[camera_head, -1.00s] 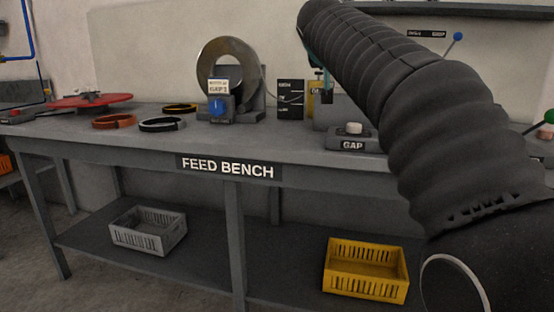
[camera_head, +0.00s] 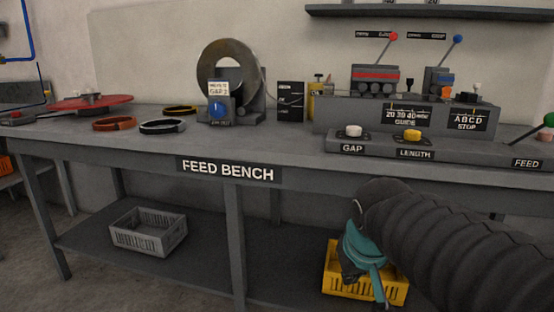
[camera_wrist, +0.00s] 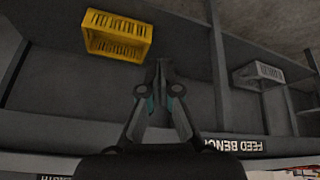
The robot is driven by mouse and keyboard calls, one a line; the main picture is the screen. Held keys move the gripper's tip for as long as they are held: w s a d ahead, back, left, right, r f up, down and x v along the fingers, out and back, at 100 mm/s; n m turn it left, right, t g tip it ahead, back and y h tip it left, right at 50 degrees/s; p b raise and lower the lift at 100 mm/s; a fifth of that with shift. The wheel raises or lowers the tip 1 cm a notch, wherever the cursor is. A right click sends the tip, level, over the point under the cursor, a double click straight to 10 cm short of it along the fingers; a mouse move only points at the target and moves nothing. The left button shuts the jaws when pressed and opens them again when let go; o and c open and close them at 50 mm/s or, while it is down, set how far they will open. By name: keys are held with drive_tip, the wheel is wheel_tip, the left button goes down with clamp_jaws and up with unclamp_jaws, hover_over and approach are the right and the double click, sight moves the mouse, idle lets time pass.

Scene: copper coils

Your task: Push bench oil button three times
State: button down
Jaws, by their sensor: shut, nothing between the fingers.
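My gripper (camera_head: 379,297) is low in front of the bench, in front of the yellow crate in the head view. It also shows in the wrist view (camera_wrist: 161,64), fingers shut and empty. No button clearly marked oil can be read. A small yellow object with a dark top (camera_head: 319,101) stands at the back of the feed bench (camera_head: 270,145), beside a dark panel (camera_head: 290,99). A blue round button (camera_head: 217,109) sits on a grey unit in front of the metal coil ring (camera_head: 245,63). My gripper is apart from all of these.
White GAP (camera_head: 353,131) and yellow LENGTH (camera_head: 412,135) knobs stand along the bench front. Red (camera_head: 394,36), blue (camera_head: 458,39) and green (camera_head: 549,119) knobbed levers stand at right. The lower shelf holds a yellow crate (camera_head: 335,262) and grey crate (camera_head: 148,231).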

drive_tip(key=s+d+f+m, duration=0.1)
drive_tip(key=s+f, duration=0.3)
drive_tip(key=s, duration=0.8)
drive_tip(key=shift+d+f+p, duration=0.2)
drive_tip(key=shift+d+p, duration=0.1)
drive_tip(key=shift+d, duration=0.3)
